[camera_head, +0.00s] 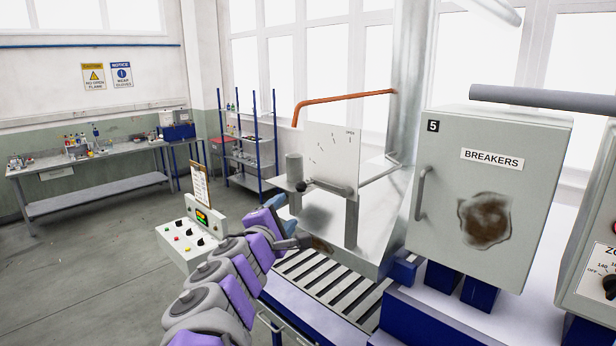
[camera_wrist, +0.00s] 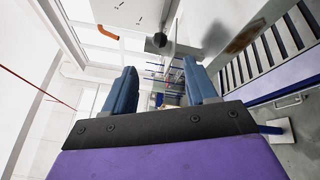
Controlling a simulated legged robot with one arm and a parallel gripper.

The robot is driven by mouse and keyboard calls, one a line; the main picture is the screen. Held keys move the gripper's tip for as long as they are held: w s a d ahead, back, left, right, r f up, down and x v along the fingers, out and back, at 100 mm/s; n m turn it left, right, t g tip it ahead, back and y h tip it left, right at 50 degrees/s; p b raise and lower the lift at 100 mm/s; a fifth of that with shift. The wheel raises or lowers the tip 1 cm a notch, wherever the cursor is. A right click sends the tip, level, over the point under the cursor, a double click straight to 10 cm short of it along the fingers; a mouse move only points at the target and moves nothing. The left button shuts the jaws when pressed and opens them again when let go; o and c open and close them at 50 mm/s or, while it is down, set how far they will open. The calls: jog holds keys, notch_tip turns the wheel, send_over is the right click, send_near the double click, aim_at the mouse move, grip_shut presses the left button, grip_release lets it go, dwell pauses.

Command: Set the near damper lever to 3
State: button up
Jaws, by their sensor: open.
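The damper lever (camera_head: 328,187) is a grey bar with a dark round knob at its left end, lying nearly level across the lower part of a white dial plate (camera_head: 332,150). The plate has several short marks and small lettering at its upper right; I cannot read the numbers. In the wrist view the knob (camera_wrist: 157,41) shows just beyond the fingertips, with the plate (camera_wrist: 125,14) behind. My gripper (camera_head: 279,208) is open and empty, below and left of the knob in the head view. Its two blue fingers (camera_wrist: 160,70) are apart and do not appear to touch the lever.
An orange pipe (camera_head: 340,101) runs above the plate. A grey rail (camera_head: 380,174) stands to its right. A slatted conveyor (camera_head: 325,280) lies below, and a control box (camera_head: 190,228) is left of my arm. The breaker cabinet (camera_head: 490,190) stands at right.

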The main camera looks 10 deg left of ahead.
send_near(299, 190)
jog(key=w+d, duration=0.1)
jog(key=w, duration=0.1)
jog(key=w+p, duration=0.1)
jog(key=w+d, duration=0.1)
jog(key=w, duration=0.1)
jog(key=shift+w+d+r+p, duration=0.1)
jog(key=shift+w+d+p, duration=0.2)
jog(key=shift+p, duration=0.1)
jog(key=w, duration=0.1)
jog(key=w+a, duration=0.1)
jog(key=w, duration=0.1)
jog(key=w+p, duration=0.1)
jog(key=w, duration=0.1)
jog(key=shift+w+a, duration=0.1)
jog(key=shift+a, duration=0.25)
jog(key=shift+w+d, duration=0.3)
jog(key=shift+d, duration=1)
jog(key=shift+a, duration=0.85)
jog(key=c, duration=0.7)
jog(key=shift+d, duration=0.25)
grip_shut()
